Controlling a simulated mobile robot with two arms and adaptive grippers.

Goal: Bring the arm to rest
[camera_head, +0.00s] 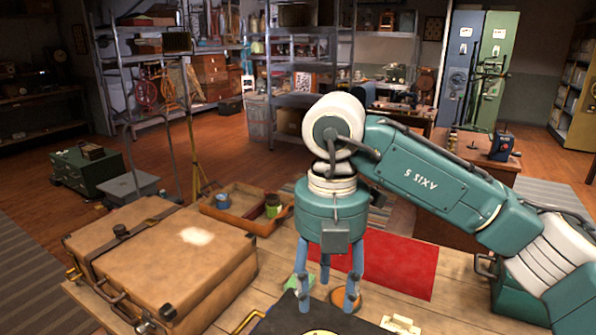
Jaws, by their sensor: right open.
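My right arm (440,185), teal and white, reaches in from the right edge and bends down over the wooden table (470,290). My right gripper (328,298) points straight down with its blue fingers spread, and I see nothing between them. It is above or just at a dark flat item (310,322) at the bottom edge; whether the fingertips touch it I cannot tell. A red mat (405,268) lies behind and to the right of the fingers, partly hidden by the gripper. My left gripper is not in view.
A brown suitcase (150,265) lies on the table at left. Behind it is a wooden tray (230,216) with small jars. A small green item (290,283) and an orange round item (376,298) lie by the fingers. Shelves and lockers (495,75) stand behind.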

